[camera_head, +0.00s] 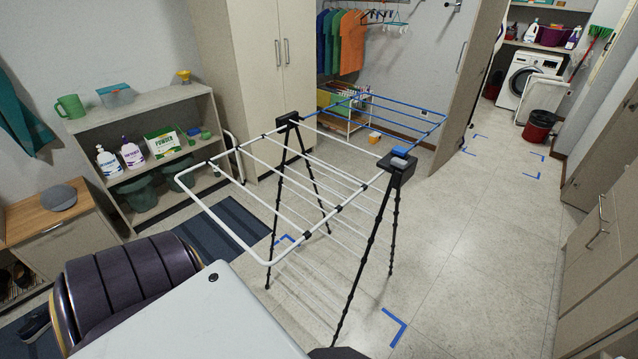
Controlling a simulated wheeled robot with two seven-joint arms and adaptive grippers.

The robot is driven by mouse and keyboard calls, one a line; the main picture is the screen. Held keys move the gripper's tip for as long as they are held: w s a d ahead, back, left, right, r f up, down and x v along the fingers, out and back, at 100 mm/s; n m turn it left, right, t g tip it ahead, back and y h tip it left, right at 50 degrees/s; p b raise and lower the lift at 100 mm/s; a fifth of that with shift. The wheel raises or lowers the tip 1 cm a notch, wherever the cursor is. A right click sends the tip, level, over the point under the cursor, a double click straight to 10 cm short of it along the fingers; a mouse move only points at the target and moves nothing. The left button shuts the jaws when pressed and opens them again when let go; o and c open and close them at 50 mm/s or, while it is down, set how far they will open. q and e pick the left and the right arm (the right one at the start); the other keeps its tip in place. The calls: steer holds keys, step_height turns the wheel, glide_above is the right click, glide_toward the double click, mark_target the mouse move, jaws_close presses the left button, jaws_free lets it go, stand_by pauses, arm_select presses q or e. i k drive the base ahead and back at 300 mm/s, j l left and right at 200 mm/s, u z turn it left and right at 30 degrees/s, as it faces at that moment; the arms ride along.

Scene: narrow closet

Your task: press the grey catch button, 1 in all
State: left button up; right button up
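A folding drying rack (222,221) stands open in the middle of the floor on black legs, with white rails on the near side and blue rails on the far side. A black hinge block (404,176) sits at the top of its right legs. On that block are a small grey button (399,161) and, just behind it, a small blue piece (400,152). Whether the grey button is pressed in cannot be told. A second black block (287,120) tops the far left legs. Neither of my grippers shows; only parts of my own body fill the lower left.
A shelf (140,105) with bottles and a powder box stands at the left, beside a wooden-topped cabinet (32,216). Cabinets with handles (602,215) line the right. Floor right of the rack is clear, with blue corner marks (396,326).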

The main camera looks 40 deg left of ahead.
mark_target(397, 162)
steer(key=i+l+u, duration=0.1)
steer(key=l+u, duration=0.5)
steer(key=u, duration=0.25)
